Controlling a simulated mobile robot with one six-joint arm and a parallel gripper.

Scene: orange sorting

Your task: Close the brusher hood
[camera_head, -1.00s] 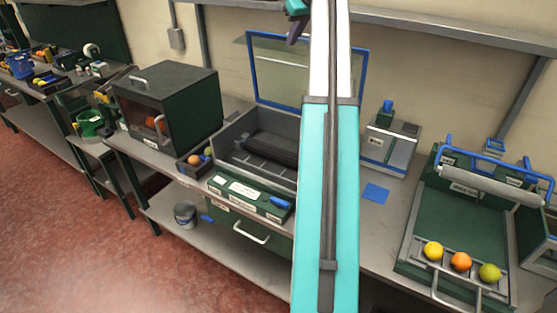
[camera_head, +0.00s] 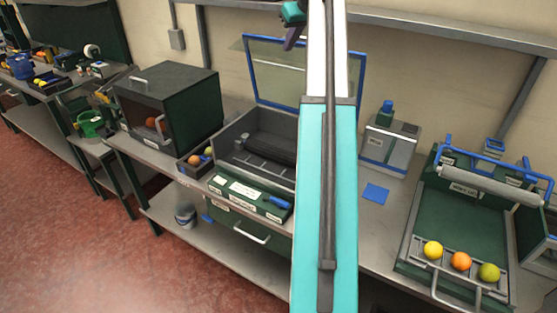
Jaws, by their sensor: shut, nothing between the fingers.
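The brusher is an open grey box (camera_head: 232,134) with dark brush rollers (camera_head: 270,148) inside and a green front panel (camera_head: 237,200). Its hood (camera_head: 275,75), a clear panel in a blue frame, stands raised at the back edge, near upright. My arm hides the right side of the box and part of the hood.
A dark green cabinet (camera_head: 168,93) and a small tray (camera_head: 185,166) with oranges stand left of the brusher. A grey device (camera_head: 390,145) and blue card (camera_head: 376,193) lie to the right. A green fruit station (camera_head: 455,222) is further right. A shelf (camera_head: 450,32) runs above.

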